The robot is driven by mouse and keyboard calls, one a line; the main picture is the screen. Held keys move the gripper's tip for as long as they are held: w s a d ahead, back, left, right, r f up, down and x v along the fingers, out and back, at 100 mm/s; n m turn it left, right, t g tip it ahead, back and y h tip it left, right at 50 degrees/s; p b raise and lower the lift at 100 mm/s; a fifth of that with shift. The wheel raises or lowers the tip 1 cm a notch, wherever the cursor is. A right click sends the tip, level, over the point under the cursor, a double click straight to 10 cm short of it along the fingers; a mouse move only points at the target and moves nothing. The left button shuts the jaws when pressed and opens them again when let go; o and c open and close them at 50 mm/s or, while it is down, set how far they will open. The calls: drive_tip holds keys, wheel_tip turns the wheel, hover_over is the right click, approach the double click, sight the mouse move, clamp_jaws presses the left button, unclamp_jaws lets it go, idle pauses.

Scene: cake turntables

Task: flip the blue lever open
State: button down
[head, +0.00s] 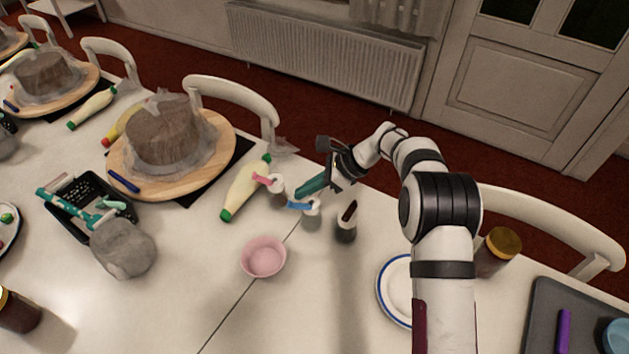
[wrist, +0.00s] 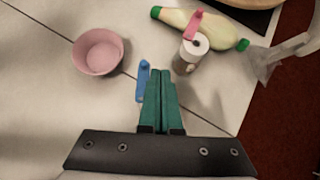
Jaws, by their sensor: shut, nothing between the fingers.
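The blue lever (head: 298,206) sticks out to the left from a small pale cylinder (head: 313,211) on the table. In the wrist view the blue lever (wrist: 142,78) shows just left of my fingers, and its cylinder is hidden behind them. My gripper (head: 299,193) has teal fingers, shut together and empty. In the head view its tips are just above and behind the blue lever. In the wrist view my fingertips (wrist: 161,74) overlap the lever's right side; I cannot tell whether they touch it.
A similar cylinder with a pink lever (head: 263,179) stands close by on the left, beside a green-capped bottle (head: 245,188). A pink bowl (head: 263,258) sits in front. The table between bowl and plate (head: 384,292) is clear.

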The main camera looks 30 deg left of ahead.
drive_tip(key=v, duration=1.5)
drive_tip(key=shift+d+r, duration=0.1)
drive_tip(key=shift+d, duration=0.05)
drive_tip(key=s+d+r+n+t+h, duration=0.1)
drive_tip(key=s+d+r+n, duration=0.1)
drive_tip(key=s+d+r, duration=0.35)
drive_tip(key=s+d+r+n+t+h, duration=0.1)
drive_tip(key=s+d+r+h, duration=0.1)
drive_tip(key=s+d, duration=0.6)
drive_tip(key=s+d+f+n+t+h, duration=0.1)
drive_tip(key=s+d+f+n, duration=0.1)
drive_tip(key=s+d, duration=0.4)
drive_tip(key=s+d+f+n+h, duration=0.2)
drive_tip(key=s+d+f, duration=0.2)
drive_tip(key=s, duration=0.7)
drive_tip(key=shift+d+t, duration=0.4)
drive_tip(key=shift+d, duration=0.55)
drive_tip(key=shift+f, duration=0.15)
